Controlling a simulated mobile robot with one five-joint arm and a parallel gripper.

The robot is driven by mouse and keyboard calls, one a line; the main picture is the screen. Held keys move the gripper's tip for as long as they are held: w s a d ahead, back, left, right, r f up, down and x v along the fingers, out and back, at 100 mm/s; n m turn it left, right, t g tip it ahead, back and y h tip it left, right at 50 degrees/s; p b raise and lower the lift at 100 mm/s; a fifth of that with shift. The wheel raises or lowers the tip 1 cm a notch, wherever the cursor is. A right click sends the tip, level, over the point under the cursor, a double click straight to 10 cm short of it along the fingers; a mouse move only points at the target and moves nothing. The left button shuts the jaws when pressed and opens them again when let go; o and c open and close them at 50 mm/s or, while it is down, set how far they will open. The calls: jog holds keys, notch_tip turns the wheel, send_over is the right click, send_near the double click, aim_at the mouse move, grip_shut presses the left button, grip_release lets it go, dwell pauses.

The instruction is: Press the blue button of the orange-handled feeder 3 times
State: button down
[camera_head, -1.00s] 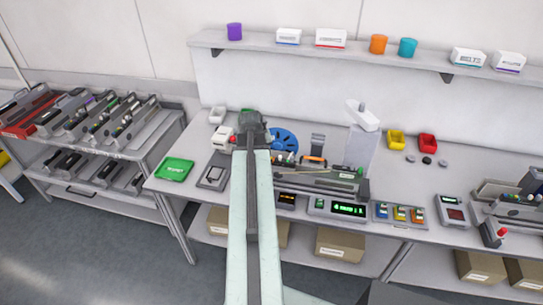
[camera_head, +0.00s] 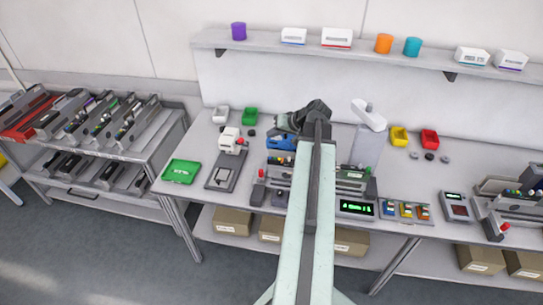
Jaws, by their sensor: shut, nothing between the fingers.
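A grey feeder (camera_head: 354,188) lies on the bench, crossed by my arm. Its left end shows small coloured buttons (camera_head: 277,160), too small to tell which is blue. The orange handle is hidden behind my arm. My gripper (camera_head: 284,122) is shut and empty. In the picture it is above the feeder's left part, near the blue reel (camera_head: 281,139), pointing left. I cannot tell its height; I see no contact with the feeder.
A red-topped stick (camera_head: 259,190) stands left of the feeder. A green display (camera_head: 356,208) and a tray of coloured items (camera_head: 406,212) are at right. A shelf (camera_head: 300,43) runs above.

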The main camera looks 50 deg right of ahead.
jog(key=b, duration=0.9)
send_over(272, 159)
notch_tip(272, 159, down, 9)
dwell(1.5)
jog(key=shift+f+b, duration=0.3)
jog(key=shift+f, duration=0.1)
jog(key=shift+a+f+b, duration=0.1)
jog(key=shift+f+b, duration=0.2)
dwell(0.4)
jog(key=shift+r, duration=0.1)
jog(key=shift+r+p, duration=0.65)
jog(key=shift+p, duration=0.1)
